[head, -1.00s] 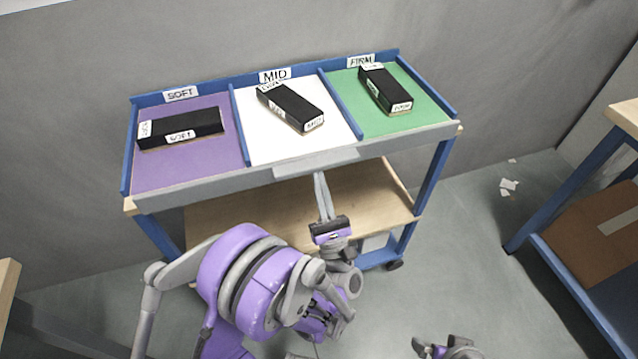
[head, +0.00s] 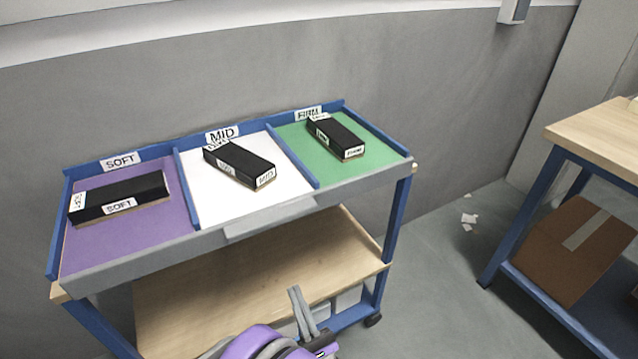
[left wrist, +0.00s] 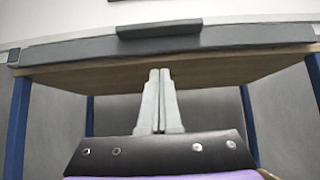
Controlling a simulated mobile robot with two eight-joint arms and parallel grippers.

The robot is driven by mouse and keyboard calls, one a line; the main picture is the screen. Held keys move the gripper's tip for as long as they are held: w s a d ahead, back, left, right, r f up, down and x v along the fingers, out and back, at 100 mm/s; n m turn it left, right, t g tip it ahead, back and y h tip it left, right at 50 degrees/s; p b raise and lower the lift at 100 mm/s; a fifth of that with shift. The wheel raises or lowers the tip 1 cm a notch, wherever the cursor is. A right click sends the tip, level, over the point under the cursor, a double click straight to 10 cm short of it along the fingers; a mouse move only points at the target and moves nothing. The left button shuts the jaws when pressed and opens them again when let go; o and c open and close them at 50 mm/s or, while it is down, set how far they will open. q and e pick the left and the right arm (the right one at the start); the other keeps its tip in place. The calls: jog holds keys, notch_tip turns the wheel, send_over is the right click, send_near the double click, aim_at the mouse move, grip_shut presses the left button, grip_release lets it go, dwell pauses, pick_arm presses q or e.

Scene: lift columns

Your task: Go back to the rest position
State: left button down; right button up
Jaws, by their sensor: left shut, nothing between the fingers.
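My left gripper (head: 302,312) shows at the bottom of the head view, low in front of the cart's lower shelf. Its fingers are together with nothing between them, as the left wrist view (left wrist: 158,100) also shows. They are below the level of the tray's front edge. On the blue-framed cart, a black block labelled SOFT (head: 120,197) lies in the purple compartment. A black block labelled MID (head: 240,163) lies in the white compartment. A third black block (head: 336,138) lies in the green compartment marked FIRM. My right gripper is out of view.
The cart's tray front edge (head: 130,270) stands above and beyond my left gripper, over a wooden lower shelf (head: 190,300). At the right, a wood-topped table (head: 600,140) holds a brown box (head: 570,250) on its lower shelf. Grey floor lies between them.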

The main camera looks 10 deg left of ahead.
pick_arm(q)
jog(key=w+d+r+m+g+h, duration=0.15)
jog(key=w+m+h, duration=0.25)
jog(key=m+h, duration=0.75)
jog(key=w+m+g+h, duration=0.2)
jog(key=w+m+h, duration=0.4)
jog(key=m, duration=1)
jog(key=s+a+f+m+g+y, duration=0.1)
jog(key=s+a+f+m+g, duration=0.35)
jog(key=s, duration=0.35)
jog(key=s+a+f+m+g+y, duration=0.1)
jog(key=s+a+f+m+g, duration=0.3)
jog(key=s, duration=0.5)
jog(key=s+a+f+m+g+y, duration=0.1)
jog(key=s+a+f+m+g, duration=0.25)
jog(key=s+m+g, duration=0.35)
notch_tip(320, 180, up, 28)
jog(key=s+t+p, duration=0.1)
jog(key=t+p, duration=0.1)
jog(key=p, duration=2.3)
jog(key=shift+s+d, duration=0.15)
jog(key=shift+d, duration=0.25)
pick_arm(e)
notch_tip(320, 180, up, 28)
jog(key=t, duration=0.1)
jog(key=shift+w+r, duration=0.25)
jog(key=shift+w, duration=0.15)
pick_arm(q)
jog(key=shift+r+h, duration=0.1)
jog(key=shift+h, duration=0.15)
